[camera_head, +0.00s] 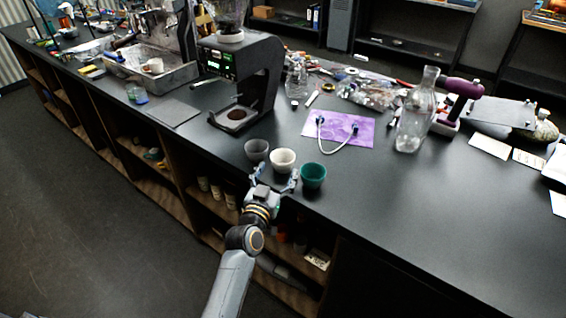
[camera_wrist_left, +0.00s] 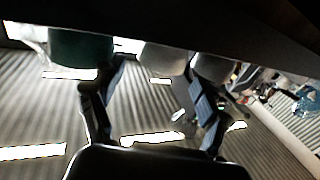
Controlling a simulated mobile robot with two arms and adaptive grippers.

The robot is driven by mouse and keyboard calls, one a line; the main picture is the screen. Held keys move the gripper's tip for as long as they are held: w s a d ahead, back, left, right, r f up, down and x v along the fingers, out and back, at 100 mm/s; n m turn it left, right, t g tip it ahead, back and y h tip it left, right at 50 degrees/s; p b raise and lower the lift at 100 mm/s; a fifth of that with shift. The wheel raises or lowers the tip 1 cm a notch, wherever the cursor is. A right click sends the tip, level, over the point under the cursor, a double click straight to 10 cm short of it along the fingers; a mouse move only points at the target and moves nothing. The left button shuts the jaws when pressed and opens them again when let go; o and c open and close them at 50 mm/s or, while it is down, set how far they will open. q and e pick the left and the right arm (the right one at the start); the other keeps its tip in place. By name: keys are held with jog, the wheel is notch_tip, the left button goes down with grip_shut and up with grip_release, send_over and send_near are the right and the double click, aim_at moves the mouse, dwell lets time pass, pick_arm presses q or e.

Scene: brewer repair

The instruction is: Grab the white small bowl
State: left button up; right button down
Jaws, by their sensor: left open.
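The white small bowl (camera_head: 282,160) stands upright near the counter's front edge, between a grey bowl (camera_head: 257,150) on its left and a teal bowl (camera_head: 313,176) on its right. My left gripper (camera_head: 274,178) is open just in front of the white bowl, with its fingers spread towards the bowl's two sides. In the left wrist view, which is upside down, the white bowl (camera_wrist_left: 163,58) shows between the open fingers (camera_wrist_left: 152,76). The teal bowl (camera_wrist_left: 80,48) and the grey bowl (camera_wrist_left: 214,68) lie to either side. My right gripper is not seen.
The dark counter (camera_head: 420,215) is clear to the right of the bowls. A black coffee machine (camera_head: 262,75) stands behind the grey bowl. A purple mat (camera_head: 352,131) with a white tube and a glass bottle (camera_head: 412,120) are further back. Shelves (camera_head: 207,205) lie below the counter.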

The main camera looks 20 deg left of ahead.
aim_at(279, 165)
pick_arm(q)
jog(key=w+p, duration=0.1)
jog(key=w, duration=0.4)
jog(key=shift+w+a, duration=0.1)
jog(key=shift+a, duration=0.05)
jog(key=shift+r, duration=0.1)
jog(key=c, duration=1)
